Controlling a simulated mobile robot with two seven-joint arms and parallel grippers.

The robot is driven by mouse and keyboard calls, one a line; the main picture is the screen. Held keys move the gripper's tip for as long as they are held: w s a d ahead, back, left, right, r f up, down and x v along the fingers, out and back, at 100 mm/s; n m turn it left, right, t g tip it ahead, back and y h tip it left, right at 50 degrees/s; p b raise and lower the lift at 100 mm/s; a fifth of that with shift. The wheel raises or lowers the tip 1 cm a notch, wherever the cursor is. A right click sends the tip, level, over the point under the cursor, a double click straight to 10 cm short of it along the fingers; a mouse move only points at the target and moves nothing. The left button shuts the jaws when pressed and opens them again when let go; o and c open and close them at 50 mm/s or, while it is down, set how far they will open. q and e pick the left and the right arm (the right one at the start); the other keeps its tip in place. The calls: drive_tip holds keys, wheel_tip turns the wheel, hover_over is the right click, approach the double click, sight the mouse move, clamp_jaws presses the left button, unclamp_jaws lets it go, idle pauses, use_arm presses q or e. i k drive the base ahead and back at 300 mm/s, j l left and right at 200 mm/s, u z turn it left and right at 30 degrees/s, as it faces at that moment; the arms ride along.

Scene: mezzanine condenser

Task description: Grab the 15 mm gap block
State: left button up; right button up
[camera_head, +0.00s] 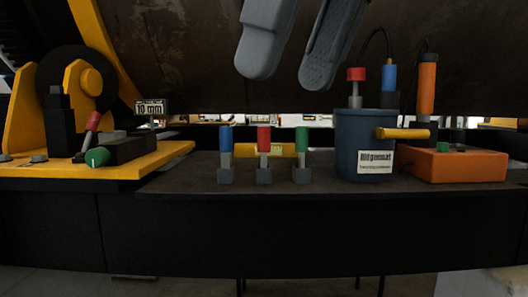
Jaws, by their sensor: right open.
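Three small gap blocks with grey feet and coloured grips stand upright in a row on the dark shelf: a blue one (226,140), a red one (264,139) and a green one (302,140). No size can be read on them, so I cannot tell which is the 15 mm one. A yellow bar (283,151) with unreadable print lies behind them. My right gripper (286,75) hangs above the row from the top edge, its two grey fingers apart with nothing between them. My left gripper is not in view.
A blue bucket (350,147) with a white label and a red-topped tool stands right of the blocks. An orange box (456,166) is farther right. The shelf's front is clear.

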sight(263, 132)
drive_tip(key=i, duration=1.25)
